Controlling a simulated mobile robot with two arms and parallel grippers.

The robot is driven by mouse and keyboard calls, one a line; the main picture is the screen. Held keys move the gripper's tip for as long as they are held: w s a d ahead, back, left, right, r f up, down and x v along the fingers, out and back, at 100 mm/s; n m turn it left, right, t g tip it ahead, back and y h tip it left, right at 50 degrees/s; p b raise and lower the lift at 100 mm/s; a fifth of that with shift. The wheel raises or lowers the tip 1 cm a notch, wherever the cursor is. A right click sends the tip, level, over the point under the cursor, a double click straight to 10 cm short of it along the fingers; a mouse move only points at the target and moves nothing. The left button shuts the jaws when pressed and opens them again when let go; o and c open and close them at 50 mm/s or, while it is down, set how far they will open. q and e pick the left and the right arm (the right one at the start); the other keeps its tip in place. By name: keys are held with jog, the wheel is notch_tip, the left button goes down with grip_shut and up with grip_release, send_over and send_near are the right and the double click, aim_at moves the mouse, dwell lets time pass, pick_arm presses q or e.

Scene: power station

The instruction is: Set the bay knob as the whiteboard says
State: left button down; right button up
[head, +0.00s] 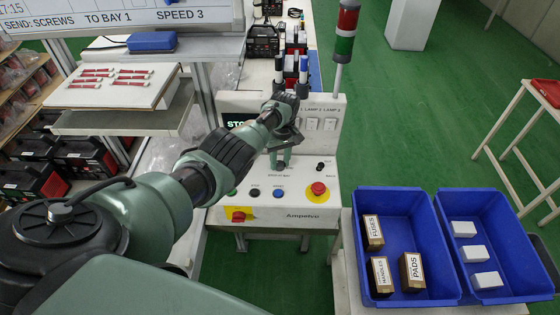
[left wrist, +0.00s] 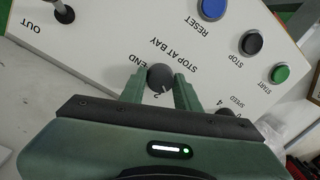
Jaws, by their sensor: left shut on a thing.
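The whiteboard (head: 75,21) at the upper left of the head view reads "SEND: SCREWS TO BAY 1 SPEED 3". The control panel (head: 260,218) stands ahead, with my left arm over it. In the left wrist view the dark round bay knob (left wrist: 160,77) is under the label "STOP AT BAY", with "END" to its left and a "2" at its edge. My left gripper (left wrist: 160,80) is shut on the knob, one finger on each side. In the head view this gripper (head: 283,158) covers the knob. I cannot read the knob's exact setting. My right gripper is not in view.
The speed knob (left wrist: 228,112) is partly hidden beside my gripper. Start (left wrist: 281,73), stop (left wrist: 252,42) and reset (left wrist: 213,8) buttons lie nearby. A red emergency button (head: 318,188) sits right on the panel. Blue bins (head: 355,235) with boxes stand at right.

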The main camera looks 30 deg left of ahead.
aim_at(281, 163)
pick_arm(q)
jog(key=c, duration=1)
grip_release()
jog(key=shift+c, duration=0.2)
jog(key=shift+w+r+p, duration=0.2)
jog(key=shift+r+p, duration=0.15)
jog(key=shift+r, duration=3.6)
